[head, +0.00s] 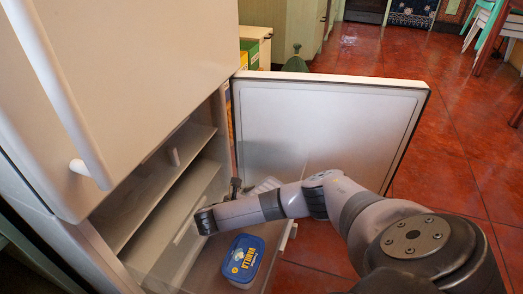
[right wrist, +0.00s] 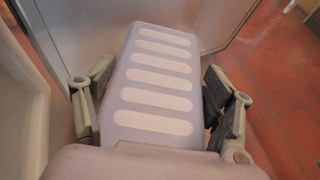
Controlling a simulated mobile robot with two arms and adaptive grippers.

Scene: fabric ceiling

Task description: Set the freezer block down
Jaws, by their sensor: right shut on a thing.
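The freezer block (right wrist: 155,82) is a pale lilac slab with a row of white bars on its face. My right gripper (right wrist: 154,92) is shut on it, with a finger along each long side. In the head view my right arm reaches from the right over a pulled-out drawer. Only a small striped part of the block (head: 266,185) shows behind the arm, near the open door. Its underside is hidden, so I cannot tell whether it touches anything. My left gripper is not in view.
A blue tub marked vanilla (head: 243,260) sits in the pulled-out drawer (head: 288,236). The freezer door (head: 325,125) stands open behind my right arm. A shelf (head: 168,180) lies left of the drawer, below the closed upper door (head: 150,75).

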